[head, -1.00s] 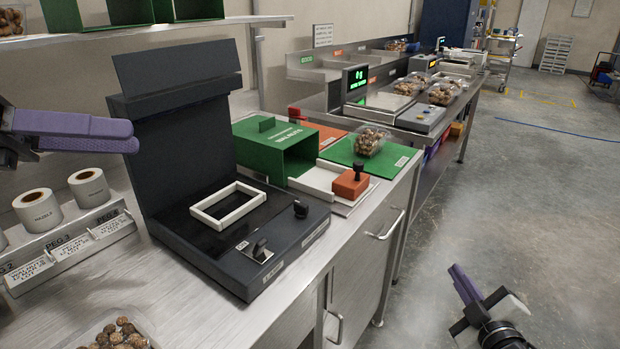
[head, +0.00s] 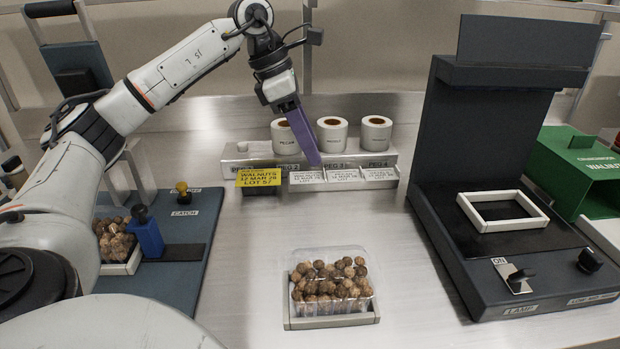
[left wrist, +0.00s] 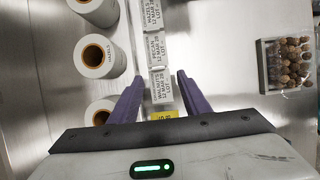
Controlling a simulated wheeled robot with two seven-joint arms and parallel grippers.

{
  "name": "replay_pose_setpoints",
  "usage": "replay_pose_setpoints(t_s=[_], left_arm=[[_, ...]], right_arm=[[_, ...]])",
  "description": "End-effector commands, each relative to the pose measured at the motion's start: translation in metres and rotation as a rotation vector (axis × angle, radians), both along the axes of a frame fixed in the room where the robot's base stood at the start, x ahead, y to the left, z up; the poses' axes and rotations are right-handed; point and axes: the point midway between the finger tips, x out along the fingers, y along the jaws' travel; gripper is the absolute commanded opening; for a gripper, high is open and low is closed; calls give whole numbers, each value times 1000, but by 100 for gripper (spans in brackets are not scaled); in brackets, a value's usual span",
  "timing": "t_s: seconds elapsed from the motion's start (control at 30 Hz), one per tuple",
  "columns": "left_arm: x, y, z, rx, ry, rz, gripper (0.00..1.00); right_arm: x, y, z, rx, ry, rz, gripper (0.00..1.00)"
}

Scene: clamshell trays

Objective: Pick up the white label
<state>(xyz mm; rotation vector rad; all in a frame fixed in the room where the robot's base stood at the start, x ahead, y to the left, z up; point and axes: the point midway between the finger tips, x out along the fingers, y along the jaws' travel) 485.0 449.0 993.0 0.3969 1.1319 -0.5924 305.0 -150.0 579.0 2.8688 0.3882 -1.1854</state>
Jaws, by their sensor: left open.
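Several white labels lie in a row on the front of the peg rack. The white walnuts label (head: 307,178) is at the left of the white ones, beside a yellow walnuts label (head: 258,177). My left gripper (head: 314,161) points down at the rack just above the white walnuts label. In the left wrist view that label (left wrist: 160,90) lies between the two open purple fingers (left wrist: 160,78), with the pecan label (left wrist: 156,50) just beyond. Nothing is seen held. I cannot tell the exact height gap. My right gripper is out of view.
Label rolls (head: 332,134) stand on the rack behind the labels. A clear clamshell of walnuts (head: 330,285) sits on the bench in front. A black lamp stand (head: 490,262) is at right and a blue catch board (head: 188,225) at left.

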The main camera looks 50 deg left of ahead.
Motion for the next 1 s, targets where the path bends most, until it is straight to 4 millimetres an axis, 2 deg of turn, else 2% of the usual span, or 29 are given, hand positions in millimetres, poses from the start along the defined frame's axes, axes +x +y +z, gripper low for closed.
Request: replay_pose_setpoints(t_s=[0.3, 0.63, 0.67, 0.8, 0.83, 1.0], left_arm=[[15, -7, -41, -1, 2, -2, 43], [17, -9, -48, -1, 0, 0, 43], [17, -9, -48, -1, 0, 0, 40], [17, -9, -47, -1, 0, 0, 16], [17, -9, -47, -1, 0, 0, 13], [17, -9, -47, -1, 0, 0, 13]], right_arm=[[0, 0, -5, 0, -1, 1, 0], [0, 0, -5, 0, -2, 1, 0], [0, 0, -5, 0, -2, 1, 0], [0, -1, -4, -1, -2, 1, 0], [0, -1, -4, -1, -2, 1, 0], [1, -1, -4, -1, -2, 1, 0]])
